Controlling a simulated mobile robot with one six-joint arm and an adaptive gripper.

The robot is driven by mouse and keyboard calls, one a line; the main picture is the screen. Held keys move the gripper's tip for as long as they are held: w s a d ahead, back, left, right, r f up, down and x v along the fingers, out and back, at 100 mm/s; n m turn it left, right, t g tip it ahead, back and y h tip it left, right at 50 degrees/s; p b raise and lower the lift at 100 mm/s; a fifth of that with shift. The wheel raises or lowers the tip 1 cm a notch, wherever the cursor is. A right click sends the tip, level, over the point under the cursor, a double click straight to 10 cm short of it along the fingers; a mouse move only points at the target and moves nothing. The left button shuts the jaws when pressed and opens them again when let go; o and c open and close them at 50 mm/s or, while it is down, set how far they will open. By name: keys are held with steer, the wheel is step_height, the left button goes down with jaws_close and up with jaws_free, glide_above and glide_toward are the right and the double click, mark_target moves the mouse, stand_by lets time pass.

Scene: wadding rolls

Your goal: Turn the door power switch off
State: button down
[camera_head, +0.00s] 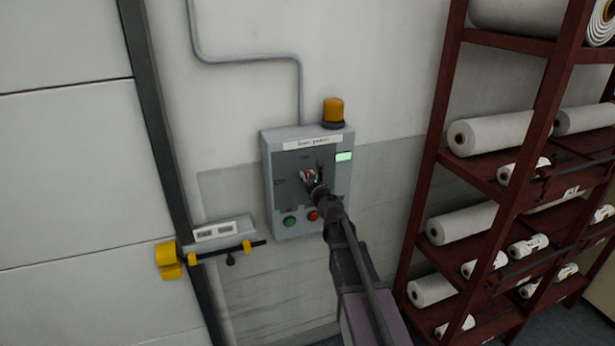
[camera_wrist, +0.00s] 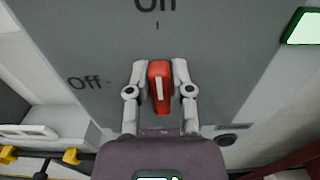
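The door power switch is a red rotary knob (camera_wrist: 161,88) with a white pointer line, on a grey control box (camera_head: 277,155). In the wrist view the pointer is nearly upright, toward the "On" mark at the top, leaning very slightly left. The "Off" mark (camera_wrist: 85,82) is to the knob's left. My gripper (camera_wrist: 160,68) has one finger on each side of the knob, and both fingertips appear to touch it. In the head view my gripper (camera_head: 317,190) covers part of the knob (camera_head: 308,175).
The box carries a lit green display (camera_head: 344,156), a green button (camera_head: 290,221), a red button (camera_head: 313,215) and an orange beacon (camera_head: 333,111). A red rack (camera_head: 436,150) with white rolls stands close at right.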

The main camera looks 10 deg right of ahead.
steer(key=shift+s+a+f+n, duration=0.15)
steer(key=shift+n, duration=0.25)
steer(key=n, duration=0.3)
steer(key=shift+s+a+f+n, duration=0.1)
steer(key=shift+a+n, duration=0.2)
steer(key=shift+a+f+n+b, duration=0.15)
steer(key=shift+f+n+b, duration=0.15)
steer(key=shift+n, duration=1.95)
steer(key=shift+a+f+n+b, duration=0.15)
steer(key=shift+f+n+b, duration=0.15)
steer(key=shift+n, duration=2)
steer(key=shift+a+f+n+b, duration=0.2)
steer(key=shift+n+b, duration=0.1)
steer(key=shift+n, duration=1.95)
steer(key=shift+w, duration=0.2)
